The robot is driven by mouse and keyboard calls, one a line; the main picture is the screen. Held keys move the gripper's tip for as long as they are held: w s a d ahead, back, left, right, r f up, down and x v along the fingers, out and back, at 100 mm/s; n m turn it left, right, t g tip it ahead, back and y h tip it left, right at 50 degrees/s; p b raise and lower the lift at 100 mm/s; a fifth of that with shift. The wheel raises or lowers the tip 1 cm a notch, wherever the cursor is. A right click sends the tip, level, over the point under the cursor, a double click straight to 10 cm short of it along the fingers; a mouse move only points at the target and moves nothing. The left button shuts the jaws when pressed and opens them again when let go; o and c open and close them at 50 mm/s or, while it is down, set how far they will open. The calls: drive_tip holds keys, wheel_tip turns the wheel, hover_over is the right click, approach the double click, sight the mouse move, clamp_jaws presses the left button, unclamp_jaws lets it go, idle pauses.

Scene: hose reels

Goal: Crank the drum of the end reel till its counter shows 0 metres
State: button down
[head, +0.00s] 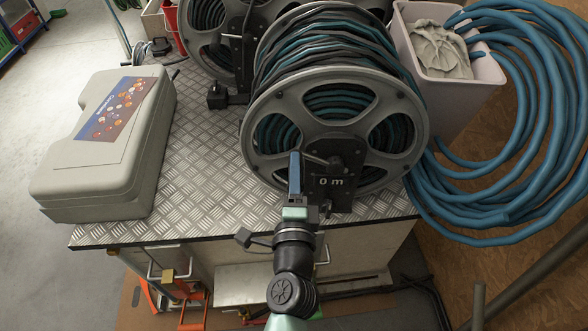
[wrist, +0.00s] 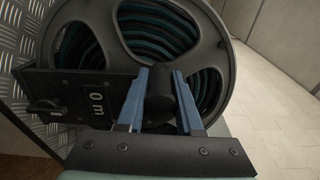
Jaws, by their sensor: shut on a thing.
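The end reel (head: 345,85) stands at the front of the tread-plate bench, its grey spoked flange toward me and dark and teal hose wound on its drum. Its black counter plate (head: 331,182) reads 0 m, and the same reading shows sideways in the wrist view (wrist: 96,97). My gripper (head: 295,158) is in front of the flange, just left of the counter. In the wrist view my blue fingers (wrist: 161,72) are closed on the dark crank handle (wrist: 164,98). The fingers partly hide the handle and the crank.
A second reel (head: 190,45) stands behind. A grey case (head: 105,150) lies on the bench (head: 205,150) at left. At right are a bin (head: 445,95) with a cloth and a large coil of blue hose (head: 480,215). Bare bench plate separates case and reel.

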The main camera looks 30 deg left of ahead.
drive_tip(key=shift+w+d+r, duration=0.1)
drive_tip(key=shift+r, duration=0.1)
drive_tip(key=c, duration=0.6)
unclamp_jaws()
drive_tip(key=shift+f, duration=0.15)
drive_tip(key=shift+s+d+f, duration=0.1)
drive_tip(key=shift+s+f, duration=0.05)
drive_tip(key=shift+s, duration=0.15)
drive_tip(key=shift+b+v, duration=2.15)
drive_tip(key=shift+v, duration=4)
